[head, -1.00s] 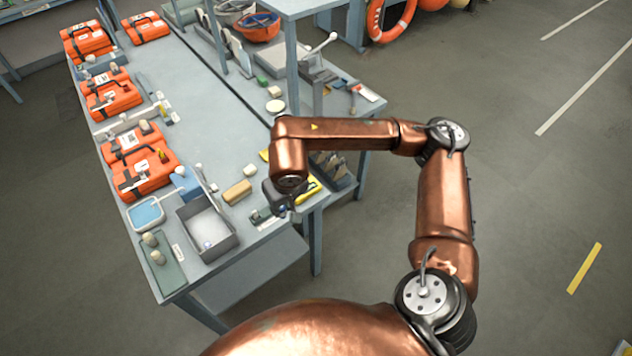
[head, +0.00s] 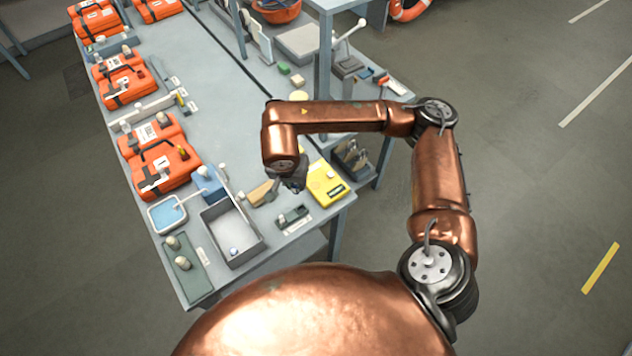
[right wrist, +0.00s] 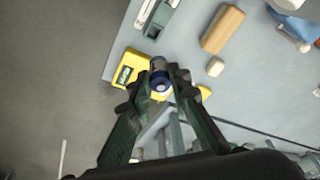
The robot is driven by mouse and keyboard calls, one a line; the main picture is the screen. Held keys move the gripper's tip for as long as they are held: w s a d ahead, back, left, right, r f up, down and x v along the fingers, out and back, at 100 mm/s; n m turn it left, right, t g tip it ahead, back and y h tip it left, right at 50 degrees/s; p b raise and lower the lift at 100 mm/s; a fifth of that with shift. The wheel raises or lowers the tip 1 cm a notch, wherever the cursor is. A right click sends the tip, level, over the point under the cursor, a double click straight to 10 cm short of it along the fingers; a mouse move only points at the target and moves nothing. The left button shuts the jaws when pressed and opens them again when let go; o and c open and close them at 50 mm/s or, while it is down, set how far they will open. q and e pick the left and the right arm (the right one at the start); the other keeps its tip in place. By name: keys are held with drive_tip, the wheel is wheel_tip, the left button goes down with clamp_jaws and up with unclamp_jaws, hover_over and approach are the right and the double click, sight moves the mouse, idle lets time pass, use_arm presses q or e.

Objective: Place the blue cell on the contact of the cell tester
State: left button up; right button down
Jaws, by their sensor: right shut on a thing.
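The blue cell (right wrist: 160,78) is in my right gripper, between its two fingertips (right wrist: 158,88) in the right wrist view. Its blue end with a pale round centre faces that camera. The yellow cell tester (head: 327,184) lies near the table's front right corner. My right gripper (head: 297,184) is just left of it in the head view, where the held cell cannot be made out. The tester (right wrist: 131,70) shows behind and beside the cell in the wrist view, partly covered by the fingers. I cannot make out its contact or any touch. My left gripper is not in view.
A grey open bin (head: 233,237), a tan block (head: 262,193) and a small dark green and grey fixture (head: 293,216) stand near the tester. Orange cases (head: 158,157) line the left side. A dark rack (head: 351,158) stands just beyond the tester.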

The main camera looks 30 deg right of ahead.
drive_tip(key=m, duration=0.1)
drive_tip(key=m+p, duration=0.1)
drive_tip(key=m, duration=0.1)
drive_tip(key=m+g, duration=0.1)
drive_tip(key=m, duration=0.1)
drive_tip(key=shift+s+a+f+h, duration=0.1)
drive_tip(key=shift+s+f+h, duration=0.05)
drive_tip(key=shift+s+h, duration=0.2)
drive_tip(key=m+p, duration=0.1)
drive_tip(key=m, duration=0.1)
drive_tip(key=m+g+p, duration=0.2)
drive_tip(key=m+p, duration=0.3)
drive_tip(key=m, duration=0.1)
approach(318, 184)
drive_tip(key=shift+s+f, duration=0.1)
drive_tip(key=shift+s, duration=0.25)
drive_tip(key=shift+w+d+f, duration=0.2)
drive_tip(key=shift+d+f, duration=0.15)
drive_tip(key=x, duration=0.1)
drive_tip(key=p+x, duration=0.1)
drive_tip(key=x, duration=0.1)
drive_tip(key=shift+a+p, duration=0.3)
drive_tip(key=shift+a, duration=0.05)
drive_tip(key=shift+w+f, duration=0.1)
drive_tip(key=shift+f, duration=0.25)
drive_tip(key=c, duration=1.8)
unclamp_jaws()
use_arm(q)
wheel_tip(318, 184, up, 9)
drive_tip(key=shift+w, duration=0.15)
